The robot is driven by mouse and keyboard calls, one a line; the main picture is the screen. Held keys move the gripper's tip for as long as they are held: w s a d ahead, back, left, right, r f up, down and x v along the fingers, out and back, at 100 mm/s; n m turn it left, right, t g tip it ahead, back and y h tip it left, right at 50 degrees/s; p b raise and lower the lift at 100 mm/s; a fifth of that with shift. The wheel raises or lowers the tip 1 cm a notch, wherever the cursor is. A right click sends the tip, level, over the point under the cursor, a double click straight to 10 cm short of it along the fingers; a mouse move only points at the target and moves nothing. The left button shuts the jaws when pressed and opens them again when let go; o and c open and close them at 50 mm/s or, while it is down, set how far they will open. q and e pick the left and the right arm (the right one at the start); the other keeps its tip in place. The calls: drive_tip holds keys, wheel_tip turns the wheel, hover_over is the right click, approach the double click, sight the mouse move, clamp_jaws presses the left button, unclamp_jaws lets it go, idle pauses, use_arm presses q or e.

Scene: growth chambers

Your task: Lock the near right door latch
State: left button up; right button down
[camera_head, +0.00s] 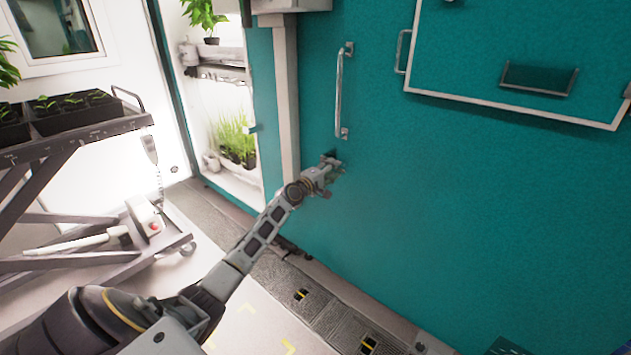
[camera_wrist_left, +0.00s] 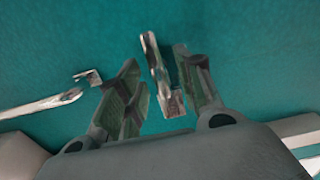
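The near right door (camera_head: 420,190) is a large teal panel that looks shut. A small metal latch (camera_wrist_left: 158,70) sticks out from the teal surface in the left wrist view. It has a narrow bar and a square base. My left gripper (camera_head: 330,172) is at the door's left part, below the vertical bar handle (camera_head: 339,90). Its two fingers (camera_wrist_left: 156,60) are spread, one on each side of the latch. A gap shows on the left side; the right finger is close to the latch, and contact cannot be told. In the head view the latch is mostly hidden by the gripper. My right gripper is out of view.
A pale door post (camera_head: 287,90) stands left of the door. Beyond it an open lit chamber holds plants (camera_head: 234,138) on shelves. A cart (camera_head: 75,125) with seedling trays stands at left. Grated floor (camera_head: 320,300) runs along the door's foot. A framed hatch (camera_head: 520,55) is at upper right.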

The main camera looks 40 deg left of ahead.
use_arm(q)
drive_tip(key=s, duration=0.9)
drive_tip(key=shift+s+a, duration=0.35)
drive_tip(key=shift+a, duration=0.05)
idle(0.7)
